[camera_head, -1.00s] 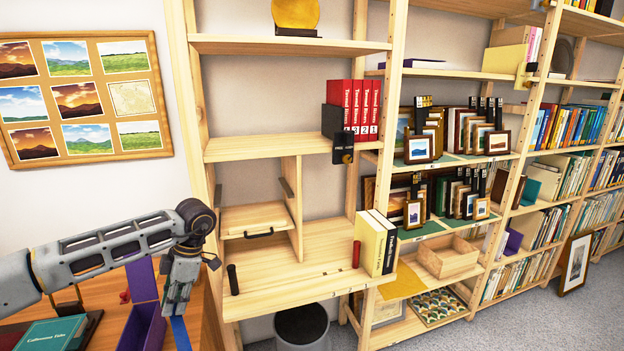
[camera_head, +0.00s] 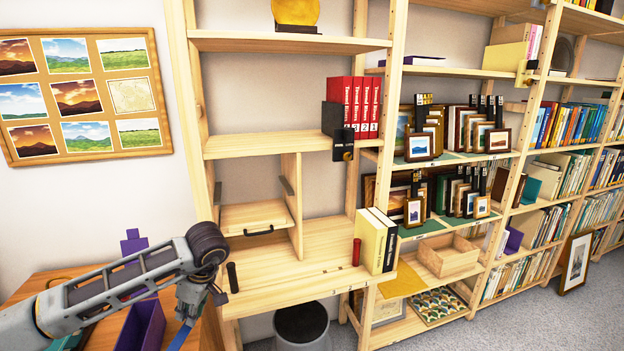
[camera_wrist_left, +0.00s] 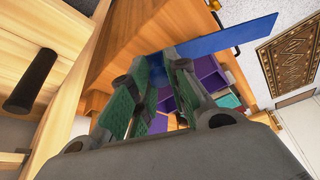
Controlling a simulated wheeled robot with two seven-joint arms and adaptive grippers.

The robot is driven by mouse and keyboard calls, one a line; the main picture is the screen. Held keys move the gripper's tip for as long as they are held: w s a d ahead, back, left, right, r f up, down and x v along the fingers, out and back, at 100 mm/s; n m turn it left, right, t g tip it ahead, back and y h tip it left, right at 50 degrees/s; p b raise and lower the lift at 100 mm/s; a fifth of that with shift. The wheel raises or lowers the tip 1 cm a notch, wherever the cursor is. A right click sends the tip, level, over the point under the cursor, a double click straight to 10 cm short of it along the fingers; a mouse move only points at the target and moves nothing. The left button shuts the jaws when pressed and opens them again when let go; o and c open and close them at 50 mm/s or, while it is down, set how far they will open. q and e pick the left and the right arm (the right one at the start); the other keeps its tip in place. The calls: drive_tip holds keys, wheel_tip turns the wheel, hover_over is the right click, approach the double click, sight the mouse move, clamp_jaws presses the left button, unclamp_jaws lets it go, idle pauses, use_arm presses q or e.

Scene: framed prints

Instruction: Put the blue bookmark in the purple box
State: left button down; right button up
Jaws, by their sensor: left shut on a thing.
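The blue bookmark (camera_head: 180,338) hangs below my left gripper (camera_head: 190,308) near the right edge of the wooden desk. In the left wrist view the bookmark (camera_wrist_left: 230,36) is a flat blue strip sticking out past the fingertips (camera_wrist_left: 158,64), which are shut on it. The purple box (camera_head: 150,327) is open-topped and stands on the desk just left of the gripper. My forearm covers part of it. In the left wrist view purple surfaces (camera_wrist_left: 208,74) show behind the fingers. My right gripper is not in view.
The desk (camera_head: 40,286) is largely covered by my left arm. A wooden shelf unit (camera_head: 290,285) stands close on the right, with a dark upright cylinder (camera_head: 232,278) near its edge. A dark round bin (camera_head: 302,325) is below it.

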use_arm(q)
drive_tip(key=s+d+f+m+t+h+b, duration=0.1)
drive_tip(key=d+m, duration=0.3)
drive_tip(key=m, duration=0.4)
drive_tip(key=d+f+m+t+h, duration=0.2)
drive_tip(key=d+f+m+h, duration=0.1)
drive_tip(key=m, duration=0.5)
drive_tip(key=shift+s+d+f+t+h+b, duration=0.3)
drive_tip(key=shift+s+d+f+t+b, duration=0.1)
drive_tip(key=shift+d+f, duration=0.1)
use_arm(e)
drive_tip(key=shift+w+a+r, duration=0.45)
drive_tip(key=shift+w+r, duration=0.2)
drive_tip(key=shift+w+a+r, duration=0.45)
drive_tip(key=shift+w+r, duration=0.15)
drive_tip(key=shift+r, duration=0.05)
use_arm(q)
drive_tip(key=shift+a, duration=0.1)
